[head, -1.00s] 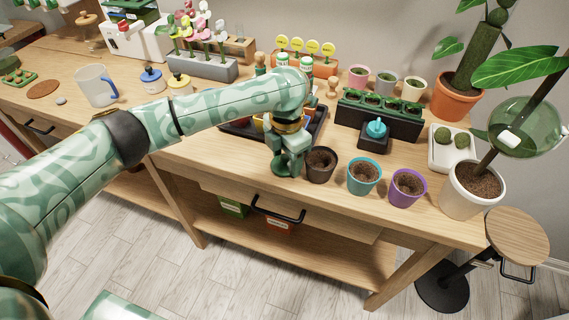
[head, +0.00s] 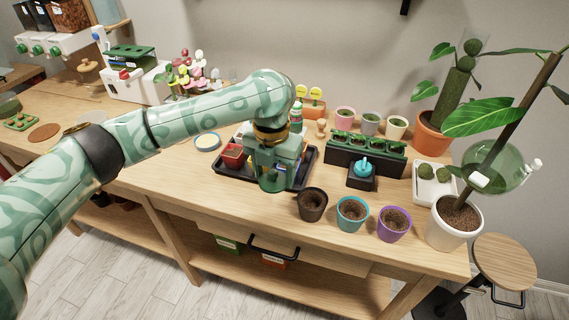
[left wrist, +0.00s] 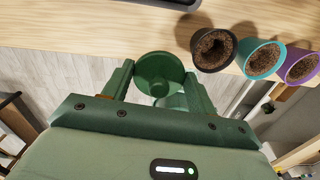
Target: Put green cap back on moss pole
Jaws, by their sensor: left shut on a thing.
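The green cap (left wrist: 158,72), a round dark green disc with a raised middle, is held between the fingers of my left gripper (left wrist: 155,88) in the left wrist view. In the head view that gripper (head: 272,180) is over the front of the black tray, left of and behind the brown pot; its own body largely hides the cap. The moss pole (head: 457,88) stands upright in a terracotta pot (head: 432,135) at the back right, with large leaves around it and a rounded mossy part above. My right gripper is not in view.
Brown (head: 312,203), teal (head: 352,214) and purple (head: 394,223) pots line the front edge.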

